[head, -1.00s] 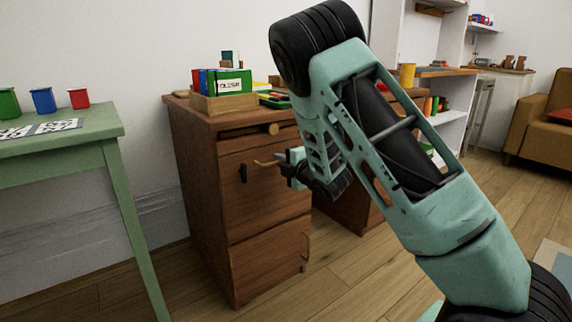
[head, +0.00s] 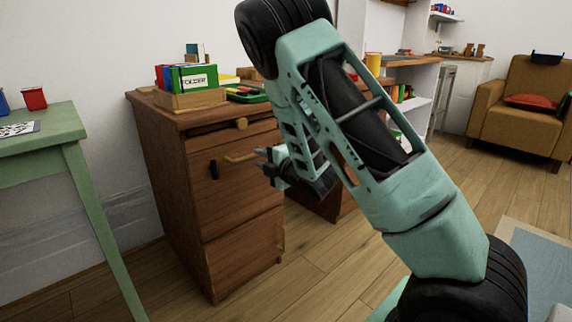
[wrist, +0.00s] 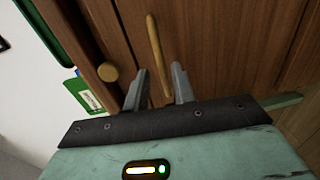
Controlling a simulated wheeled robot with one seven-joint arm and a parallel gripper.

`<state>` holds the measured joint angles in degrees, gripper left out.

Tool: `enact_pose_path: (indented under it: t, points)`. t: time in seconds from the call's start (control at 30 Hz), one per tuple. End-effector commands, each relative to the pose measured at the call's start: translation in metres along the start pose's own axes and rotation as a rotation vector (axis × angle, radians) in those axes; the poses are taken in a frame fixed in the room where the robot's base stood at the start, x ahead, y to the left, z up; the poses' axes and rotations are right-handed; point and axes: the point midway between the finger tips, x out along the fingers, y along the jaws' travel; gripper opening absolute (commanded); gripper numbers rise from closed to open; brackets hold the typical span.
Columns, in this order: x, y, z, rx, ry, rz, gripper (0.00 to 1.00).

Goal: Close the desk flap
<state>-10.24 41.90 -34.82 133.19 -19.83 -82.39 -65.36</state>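The brown wooden desk (head: 160,150) stands left of my arm, with a front panel (head: 228,185) carrying a bar-shaped brass handle (head: 240,159) and a black fitting (head: 213,170). A round knob (head: 241,123) sits above. I cannot tell for certain which panel is the flap or how far it is open. My gripper (head: 262,160) is beside the handle's right end, partly hidden by my arm. In the wrist view, my gripper (wrist: 160,72) is open, with the handle (wrist: 155,50) showing between its fingers; contact is not clear. The knob (wrist: 108,72) is left of the fingers.
A wooden box of coloured books (head: 190,98) and a green tray (head: 246,94) stand on the desktop. A green table (head: 75,130) is at the left. A tan armchair (head: 505,110) and a rug (head: 540,260) are at the right. The wooden floor between is clear.

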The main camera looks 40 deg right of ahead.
Motion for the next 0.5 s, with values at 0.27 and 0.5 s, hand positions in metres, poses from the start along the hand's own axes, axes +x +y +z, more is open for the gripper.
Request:
enact_pose_path:
  t: [0.27,0.5]
  points:
    - [-0.067,0.003,0.001,0.002,-0.004,-0.004,0.26]
    - [-0.094,0.007,0.000,-0.002,0.002,-0.005,0.26]
